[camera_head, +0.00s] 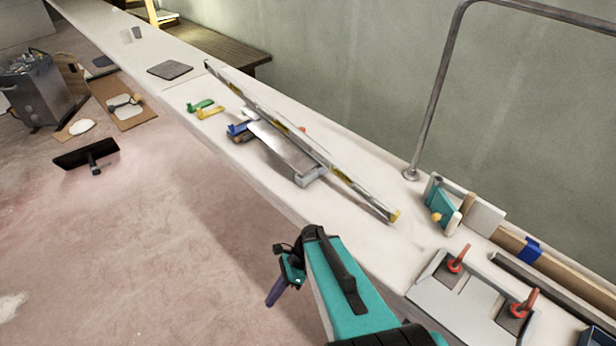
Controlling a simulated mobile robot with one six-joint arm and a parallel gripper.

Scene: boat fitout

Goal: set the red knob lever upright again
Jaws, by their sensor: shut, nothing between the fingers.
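Two levers with red knobs stand on a pale grey panel (445,302) at the lower right. The farther red lever (458,258) and the nearer red lever (522,303) both slant up and to the right in this tilted view. I cannot tell from this view which of them is truly upright. My gripper (276,291) is at the lower middle, shut and empty, beyond the front edge of the bench. It is well to the left of both levers and apart from them.
A long spirit level (300,140) and a metal plate (284,150) lie on the white bench (225,150). A teal clamp-like item (442,205) stands behind the panel. A grey rail (433,100) rises at the back.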

